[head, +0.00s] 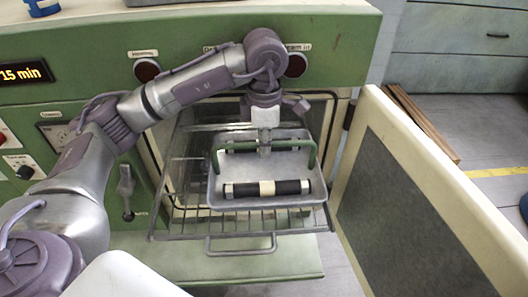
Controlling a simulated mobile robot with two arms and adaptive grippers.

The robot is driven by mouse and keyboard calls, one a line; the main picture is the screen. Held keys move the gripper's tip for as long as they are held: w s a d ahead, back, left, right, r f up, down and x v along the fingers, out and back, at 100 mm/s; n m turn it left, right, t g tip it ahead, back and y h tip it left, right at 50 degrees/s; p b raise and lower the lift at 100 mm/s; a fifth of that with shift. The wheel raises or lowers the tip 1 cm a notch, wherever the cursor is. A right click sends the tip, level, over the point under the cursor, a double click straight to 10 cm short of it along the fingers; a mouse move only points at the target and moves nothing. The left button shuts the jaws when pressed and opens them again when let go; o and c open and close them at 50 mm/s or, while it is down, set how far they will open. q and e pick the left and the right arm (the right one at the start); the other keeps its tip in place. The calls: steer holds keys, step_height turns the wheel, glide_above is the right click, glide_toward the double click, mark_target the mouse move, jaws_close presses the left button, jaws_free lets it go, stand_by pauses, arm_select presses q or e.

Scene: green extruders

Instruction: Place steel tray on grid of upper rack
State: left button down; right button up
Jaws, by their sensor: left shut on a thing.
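The steel tray (222,198) is a shallow grey rectangle with a green handle (240,146) spanning it. A black roller with pale bands (267,188) lies across it near the front. My left gripper (265,146) is above the tray, shut on the middle of the handle. The wire grid of the rack (180,215) sticks out of the green oven, and the tray is over its right part. I cannot tell whether the tray rests on the grid or hovers just above it. My right gripper is not in view.
The oven door (405,185) stands open at the right. A front handle (240,250) projects from the rack. The green oven front (90,65) carries dark round knobs and a display. Brown planks (422,120) lie on the floor behind the door. The grid's left part is bare.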

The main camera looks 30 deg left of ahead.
mark_target(264, 171)
arm_select(q)
step_height(264, 171, down, 3)
steer(key=shift+p, duration=0.75)
steer(key=shift+a+f, duration=0.1)
steer(key=shift+f, duration=0.1)
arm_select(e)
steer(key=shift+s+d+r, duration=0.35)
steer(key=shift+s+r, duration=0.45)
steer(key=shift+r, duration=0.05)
arm_select(q)
steer(key=shift+f+b, duration=0.15)
steer(key=shift+b, duration=0.15)
steer(key=c, duration=1.2)
jaws_free()
steer(key=shift+s, duration=0.1)
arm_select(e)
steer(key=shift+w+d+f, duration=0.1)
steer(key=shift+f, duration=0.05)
